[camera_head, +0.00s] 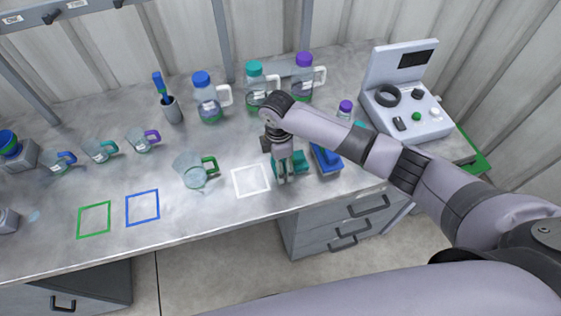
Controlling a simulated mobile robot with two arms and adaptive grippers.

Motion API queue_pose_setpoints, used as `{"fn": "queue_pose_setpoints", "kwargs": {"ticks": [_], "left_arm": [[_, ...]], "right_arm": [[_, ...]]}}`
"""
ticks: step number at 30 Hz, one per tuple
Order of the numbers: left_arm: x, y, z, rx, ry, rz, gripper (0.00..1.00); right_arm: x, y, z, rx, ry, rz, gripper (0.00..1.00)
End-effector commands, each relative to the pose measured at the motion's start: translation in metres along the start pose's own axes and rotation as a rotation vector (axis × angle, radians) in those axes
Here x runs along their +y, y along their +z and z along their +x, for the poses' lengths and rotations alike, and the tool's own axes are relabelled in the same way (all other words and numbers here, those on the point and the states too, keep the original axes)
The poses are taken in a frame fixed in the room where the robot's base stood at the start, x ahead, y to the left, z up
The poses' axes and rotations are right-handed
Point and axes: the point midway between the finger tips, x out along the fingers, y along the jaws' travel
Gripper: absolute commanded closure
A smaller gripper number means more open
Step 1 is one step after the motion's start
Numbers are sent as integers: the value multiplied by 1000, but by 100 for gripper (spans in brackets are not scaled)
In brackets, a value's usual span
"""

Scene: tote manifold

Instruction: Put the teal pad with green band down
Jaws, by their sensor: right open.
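My right gripper (286,179) points down over the bench, just right of the white square outline (251,180). It is open. A teal pad (301,164) lies behind and around its fingers, partly hidden by them. I cannot make out the green band, or whether the fingers touch the pad. A blue pad or tray (326,160) lies close to the right of the teal one. My left gripper is not in view.
A beaker with a green handle (195,171) stands left of the white outline. Bottles with blue (202,78), teal (254,68) and purple (304,60) caps stand behind. A grey instrument (412,112) is at right. Green (94,219) and blue (142,207) outlines are bare.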

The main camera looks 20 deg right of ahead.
Motion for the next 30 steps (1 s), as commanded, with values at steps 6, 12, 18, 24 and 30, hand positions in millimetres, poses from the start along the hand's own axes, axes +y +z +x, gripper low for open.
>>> {"fn": "queue_pose_setpoints", "kwargs": {"ticks": [6,12,18,24,30], "left_arm": [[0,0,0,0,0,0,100],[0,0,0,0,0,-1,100],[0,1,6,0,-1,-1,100],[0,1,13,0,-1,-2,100],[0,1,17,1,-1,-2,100]], "right_arm": [[0,0,0,0,0,0,26],[1,0,-7,2,2,0,26],[2,0,-41,2,6,-1,26],[2,0,-85,2,5,0,26],[1,0,-114,1,2,1,26]]}}
